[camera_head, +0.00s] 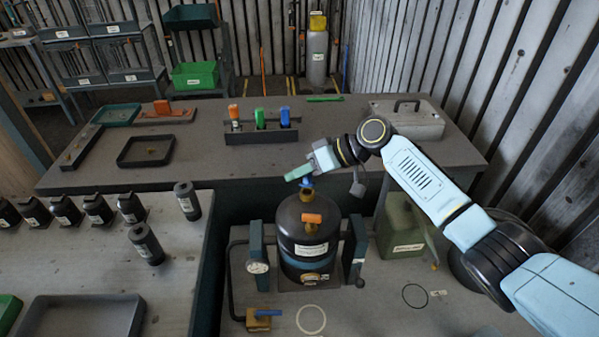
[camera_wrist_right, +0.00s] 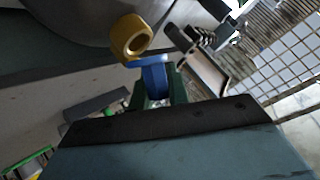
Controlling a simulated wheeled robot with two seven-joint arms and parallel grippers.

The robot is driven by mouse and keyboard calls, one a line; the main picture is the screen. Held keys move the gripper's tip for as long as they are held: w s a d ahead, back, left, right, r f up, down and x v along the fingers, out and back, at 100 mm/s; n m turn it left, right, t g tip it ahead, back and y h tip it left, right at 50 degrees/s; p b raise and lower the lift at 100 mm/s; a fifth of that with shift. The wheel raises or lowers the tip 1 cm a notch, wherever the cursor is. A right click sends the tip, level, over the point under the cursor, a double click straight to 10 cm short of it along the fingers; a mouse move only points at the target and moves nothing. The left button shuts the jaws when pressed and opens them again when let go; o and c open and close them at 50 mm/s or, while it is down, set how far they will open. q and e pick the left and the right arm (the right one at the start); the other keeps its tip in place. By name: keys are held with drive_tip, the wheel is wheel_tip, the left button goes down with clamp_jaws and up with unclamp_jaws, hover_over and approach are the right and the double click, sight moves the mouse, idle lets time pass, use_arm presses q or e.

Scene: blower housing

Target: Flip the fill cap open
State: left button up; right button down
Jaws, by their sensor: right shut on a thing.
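The black tank (camera_head: 302,235) stands upright in a teal frame, with an orange handle (camera_head: 312,218) on its front. A short brass neck (camera_head: 307,196) rises from its top, with the blue fill cap (camera_head: 306,184) at the neck. My right gripper (camera_head: 298,174) reaches in from the right, over the tank top. In the right wrist view, its green fingers (camera_wrist_right: 158,92) are shut on the blue cap (camera_wrist_right: 154,76). The yellow ring of the neck (camera_wrist_right: 130,38) shows a dark hollow beside the blue part. The cap's exact tilt is hard to tell. My left gripper is out of view.
A gauge (camera_head: 258,267) and a blue-handled brass valve (camera_head: 262,316) are at the frame's left. A green canister (camera_head: 400,225) stands right of the tank. A rack (camera_head: 262,136) with orange, green and blue items is on the back bench. Black bottles (camera_head: 145,243) stand at left.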

drive_tip(key=c, duration=1.3)
unclamp_jaws()
drive_tip(key=shift+c, duration=0.2)
drive_tip(key=b+v, duration=0.1)
drive_tip(key=v, duration=1.2)
drive_tip(key=shift+d+r, duration=0.15)
drive_tip(key=shift+s, duration=0.1)
drive_tip(key=shift+h, duration=0.3)
drive_tip(key=b+x, duration=0.6)
drive_tip(key=x, duration=0.5)
drive_tip(key=shift+s, duration=0.1)
